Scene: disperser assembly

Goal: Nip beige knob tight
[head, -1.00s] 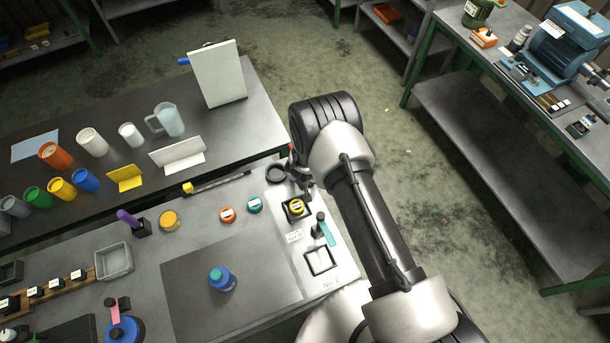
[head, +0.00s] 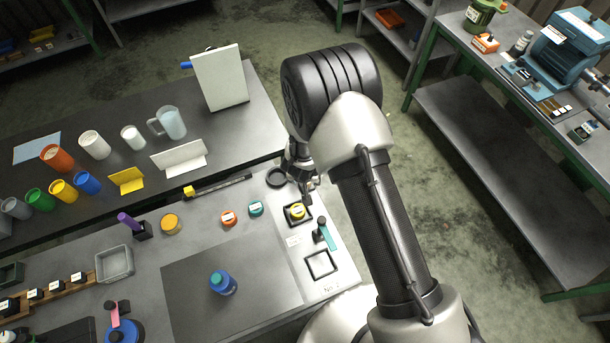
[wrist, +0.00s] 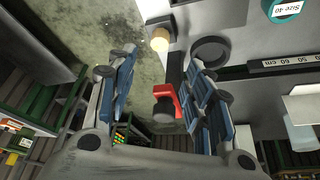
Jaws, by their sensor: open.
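The bar runs to a red piece (wrist: 164,96) with a dark round end. My gripper (wrist: 163,72) is open, one blue-padded finger on each side of the bar. The knob lies beyond the fingertips, and I see no contact with it.
A black ring (head: 276,178) lies left of my gripper in the head view. A teal-handled lever (head: 326,234) stands nearer. A ruler (wrist: 290,64) lies right in the wrist view.

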